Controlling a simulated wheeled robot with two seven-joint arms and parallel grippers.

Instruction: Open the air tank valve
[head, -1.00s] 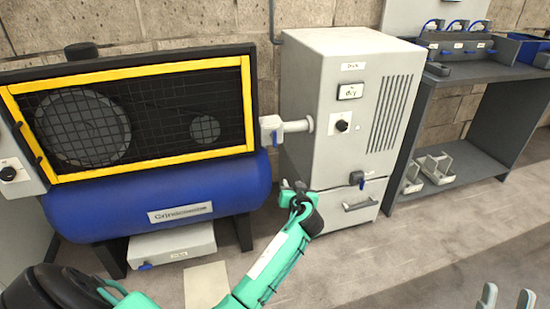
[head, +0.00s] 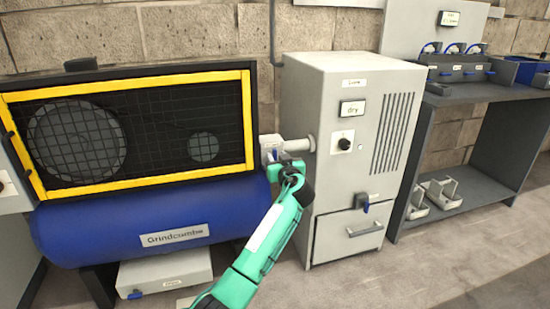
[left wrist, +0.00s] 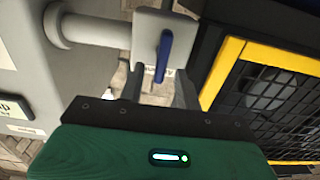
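The air tank valve is a pale grey block (head: 272,146) on a pipe stub between the blue tank (head: 120,228) and the grey cabinet. In the left wrist view the valve block (left wrist: 168,22) shows at the top, with its blue lever (left wrist: 163,57) pointing down in the picture, towards the gripper. My left gripper (head: 283,165) is right at the valve in the head view. In the left wrist view its fingers (left wrist: 156,88) are apart, one on each side of the lever's end, with gaps showing. A label behind is partly hidden. My right gripper is out of view.
The yellow-framed mesh guard (head: 247,120) is close on the left. A workbench (head: 470,93) stands at right.

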